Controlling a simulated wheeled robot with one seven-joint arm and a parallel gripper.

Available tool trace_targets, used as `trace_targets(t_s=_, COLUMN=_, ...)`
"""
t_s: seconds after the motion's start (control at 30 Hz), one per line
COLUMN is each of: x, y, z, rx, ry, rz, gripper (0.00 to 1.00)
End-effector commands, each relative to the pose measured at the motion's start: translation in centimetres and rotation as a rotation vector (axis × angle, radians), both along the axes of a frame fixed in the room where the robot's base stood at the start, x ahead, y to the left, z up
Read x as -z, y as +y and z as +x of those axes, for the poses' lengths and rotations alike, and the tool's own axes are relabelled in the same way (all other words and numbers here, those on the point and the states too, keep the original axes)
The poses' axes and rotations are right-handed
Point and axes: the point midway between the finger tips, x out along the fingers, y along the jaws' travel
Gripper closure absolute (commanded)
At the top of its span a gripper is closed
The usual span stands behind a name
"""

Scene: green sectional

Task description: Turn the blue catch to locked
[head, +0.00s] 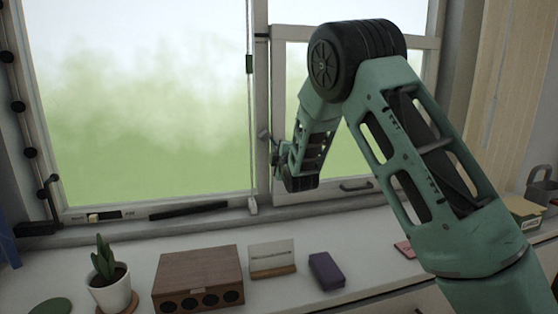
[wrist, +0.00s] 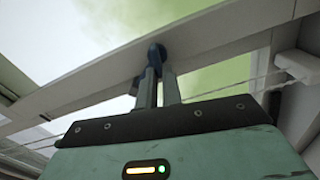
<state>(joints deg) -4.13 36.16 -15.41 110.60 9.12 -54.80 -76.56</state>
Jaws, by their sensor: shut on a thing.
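The blue catch (wrist: 156,51) is mounted on the pale window frame, at the upper middle of the wrist view. My gripper (wrist: 158,72) has its two fingers close together on the catch's handle, which shows as a dark blue strip between them. In the head view, my gripper (head: 275,152) is at the upright between the two window panes, and the catch (head: 264,134) shows as a small grey-blue shape there. The fingers hide much of the handle, and I cannot read any lock marking.
A white cord (head: 250,130) hangs just left of the catch. On the sill below are a potted plant (head: 105,270), a wooden box (head: 198,278), a card in a stand (head: 272,258) and a purple block (head: 326,271). A window handle (head: 356,186) is at right.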

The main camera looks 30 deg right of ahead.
Motion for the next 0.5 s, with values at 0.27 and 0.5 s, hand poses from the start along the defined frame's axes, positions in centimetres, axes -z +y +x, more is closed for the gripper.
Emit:
trace_targets(t_s=0.27, x=-0.16, y=-0.35, z=0.13, rx=0.006, ry=0.027, rz=-0.132, gripper=1.0)
trace_targets(t_s=0.5, x=-0.24, y=-0.47, z=0.1, rx=0.008, ry=0.039, rz=-0.175, gripper=1.0)
